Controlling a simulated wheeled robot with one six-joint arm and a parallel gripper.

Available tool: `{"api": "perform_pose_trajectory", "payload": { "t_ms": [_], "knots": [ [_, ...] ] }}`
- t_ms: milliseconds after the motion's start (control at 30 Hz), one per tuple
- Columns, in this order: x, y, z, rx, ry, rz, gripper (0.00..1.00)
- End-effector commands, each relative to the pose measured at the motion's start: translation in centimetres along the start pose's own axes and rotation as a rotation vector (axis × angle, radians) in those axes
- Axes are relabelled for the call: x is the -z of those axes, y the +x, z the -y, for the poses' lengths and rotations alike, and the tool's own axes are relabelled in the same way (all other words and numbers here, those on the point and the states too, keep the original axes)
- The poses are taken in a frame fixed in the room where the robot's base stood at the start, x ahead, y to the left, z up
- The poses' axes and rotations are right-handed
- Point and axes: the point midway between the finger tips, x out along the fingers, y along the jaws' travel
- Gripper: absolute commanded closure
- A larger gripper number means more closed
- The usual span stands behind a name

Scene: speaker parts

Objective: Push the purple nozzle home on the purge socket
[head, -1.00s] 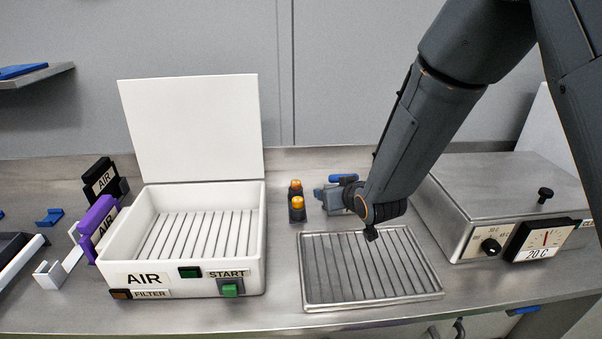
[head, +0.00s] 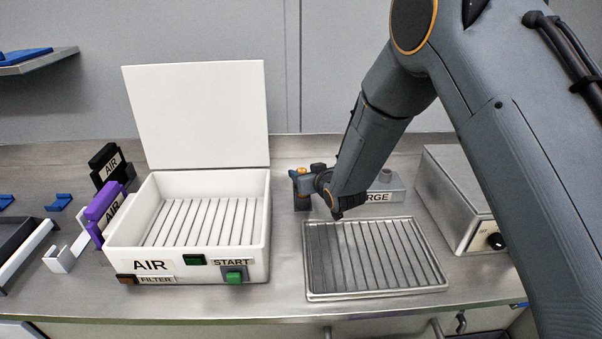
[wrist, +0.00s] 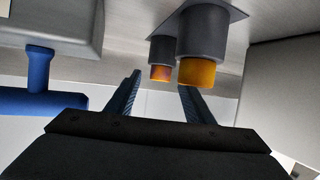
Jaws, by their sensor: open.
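My gripper (wrist: 160,88) is open and empty. It is at the orange-capped dark cylinders, left of the purge block. In the wrist view the larger orange cap (wrist: 197,71) is by the right finger and the smaller cap (wrist: 160,73) between the fingers.
The white open box (head: 205,255), with a START button and its lid up, stands at left. A ribbed metal tray (head: 308,270) lies in the middle. A steel unit (head: 455,215) is at right, partly hidden by my arm. A blue handle (wrist: 40,85) shows in the wrist view.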

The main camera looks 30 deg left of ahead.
Motion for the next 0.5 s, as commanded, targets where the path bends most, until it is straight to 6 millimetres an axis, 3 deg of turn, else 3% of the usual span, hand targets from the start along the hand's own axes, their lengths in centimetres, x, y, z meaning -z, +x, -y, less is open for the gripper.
{"api": "perform_pose_trajectory", "payload": {
  "t_ms": [333, 500],
  "knots": [
    [-0.03, 0.67, -0.01, 0.0, 0.0, 0.0, 0.54],
    [-0.02, 0.66, -0.01, 0.0, 0.0, 0.0, 0.83]
  ]
}}
